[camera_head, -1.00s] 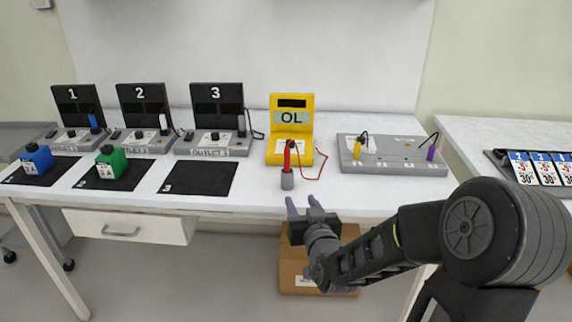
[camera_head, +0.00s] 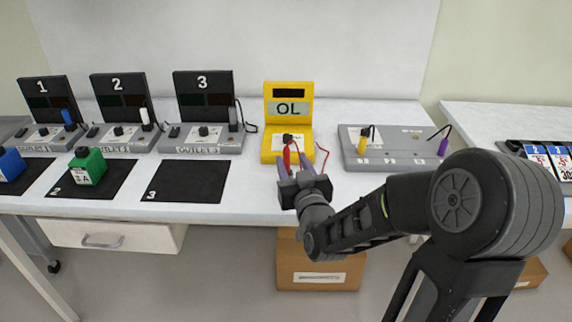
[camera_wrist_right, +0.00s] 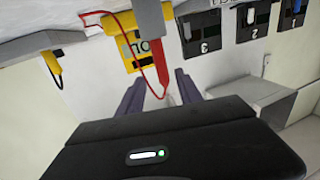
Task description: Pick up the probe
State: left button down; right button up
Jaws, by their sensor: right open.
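The red probe (camera_head: 287,158) stands in front of the yellow meter (camera_head: 289,108), which reads OL. A red lead joins them. My right gripper (camera_head: 293,167) is open, with its two purple-grey fingers on either side of the probe in the picture. The gripper hides the probe's grey holder in the head view. In the right wrist view the probe (camera_wrist_right: 160,65) rises from its grey holder (camera_wrist_right: 150,18) and appears between the open fingers (camera_wrist_right: 160,88). I cannot tell whether a finger touches it. My left gripper is not in view.
A grey panel (camera_head: 400,157) with a yellow and a purple plug stands right of the meter. Outlet station 3 (camera_head: 204,135) and a black mat (camera_head: 182,190) are to the left. A green block (camera_head: 88,166) sits on another mat. A cardboard box (camera_head: 318,275) is below the table.

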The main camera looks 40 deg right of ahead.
jog(key=shift+x, duration=0.95)
jog(key=shift+w, duration=0.1)
jog(key=p+x, duration=0.1)
jog(key=x, duration=0.4)
jog(key=shift+w+a+r, duration=0.1)
jog(key=shift+a, duration=0.05)
grip_shut()
dwell(0.3)
